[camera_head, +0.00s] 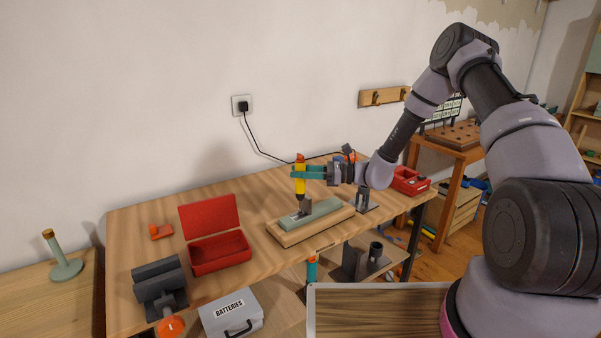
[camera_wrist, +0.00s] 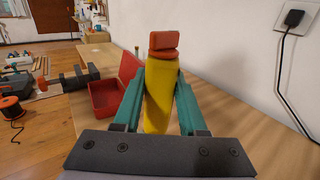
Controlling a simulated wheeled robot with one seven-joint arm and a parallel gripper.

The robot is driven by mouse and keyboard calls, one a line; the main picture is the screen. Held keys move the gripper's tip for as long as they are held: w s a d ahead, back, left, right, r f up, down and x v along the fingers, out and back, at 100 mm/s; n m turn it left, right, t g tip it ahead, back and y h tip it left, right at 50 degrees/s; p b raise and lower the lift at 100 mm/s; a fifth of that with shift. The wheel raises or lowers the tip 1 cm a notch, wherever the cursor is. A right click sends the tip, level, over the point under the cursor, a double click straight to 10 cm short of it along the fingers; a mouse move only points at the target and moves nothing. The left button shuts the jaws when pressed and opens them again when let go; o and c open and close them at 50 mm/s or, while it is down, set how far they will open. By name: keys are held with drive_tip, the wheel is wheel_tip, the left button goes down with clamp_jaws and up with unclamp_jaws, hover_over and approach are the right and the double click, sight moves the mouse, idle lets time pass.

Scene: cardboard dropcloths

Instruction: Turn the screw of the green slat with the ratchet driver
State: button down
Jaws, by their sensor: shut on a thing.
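My gripper (camera_head: 308,173) has its teal fingers shut on the yellow ratchet driver (camera_head: 299,187), which has an orange-red top. The driver is upright, with its lower end down at the green slat (camera_head: 322,211). The slat lies on a wooden block (camera_head: 287,239) on the workbench. A small grey piece stands on the slat around the driver's lower end. The screw is hidden, and I cannot tell whether the tip touches it. In the wrist view the driver (camera_wrist: 160,95) stands between both fingers, its red top (camera_wrist: 164,43) above them.
An open red box (camera_head: 221,250) stands on the bench (camera_head: 130,229) to the left. A grey vise (camera_head: 158,281) is at the front left corner, with a small orange item (camera_head: 160,231) behind it. A grey stand (camera_head: 366,203) is right of the slat. A "BATTERIES" case (camera_head: 232,313) is below the front edge.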

drive_tip(key=n+g, duration=0.1)
drive_tip(key=g, duration=0.1)
drive_tip(key=n+g+h, duration=0.1)
drive_tip(key=n+g, duration=0.1)
drive_tip(key=g, duration=0.1)
drive_tip(key=n+g, duration=0.2)
drive_tip(key=g, duration=0.1)
drive_tip(key=shift+f+h, duration=0.3)
drive_tip(key=shift+f, duration=0.05)
drive_tip(key=n+g+h, duration=0.1)
drive_tip(key=g, duration=0.1)
drive_tip(key=n+g+h, duration=0.1)
drive_tip(key=n+g, duration=0.1)
drive_tip(key=shift+d+n+g+h, duration=0.1)
drive_tip(key=shift+n+g+h, duration=0.2)
drive_tip(key=shift+s, duration=0.1)
